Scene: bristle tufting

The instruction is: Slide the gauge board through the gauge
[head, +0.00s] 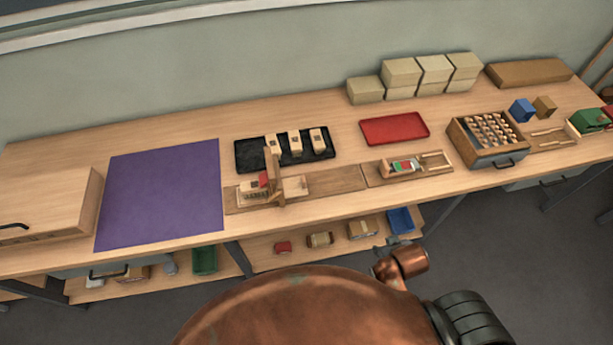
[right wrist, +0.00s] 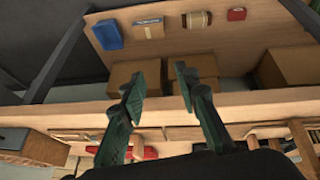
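The gauge (head: 274,174) is an upright wooden frame on a long wooden base strip near the front of the bench. A pale board (head: 252,192), which looks like the gauge board, lies at its left foot with a dark mark and a red piece by it. Another pale piece (head: 295,187) lies just right of the frame; I cannot tell whether the two join behind the upright. My right gripper (head: 385,247) is low in front of the bench, well away to the right of the gauge. Its fingers (right wrist: 161,82) stand apart, empty. My left gripper is out of view.
A black tray (head: 246,156) with several pale blocks lies behind the gauge. A purple mat (head: 160,195) is left, a red tray (head: 395,129) behind right. A wooden fixture (head: 437,161) lies farther right. The lower shelf holds a blue bin (head: 400,221) and boxes near my right gripper.

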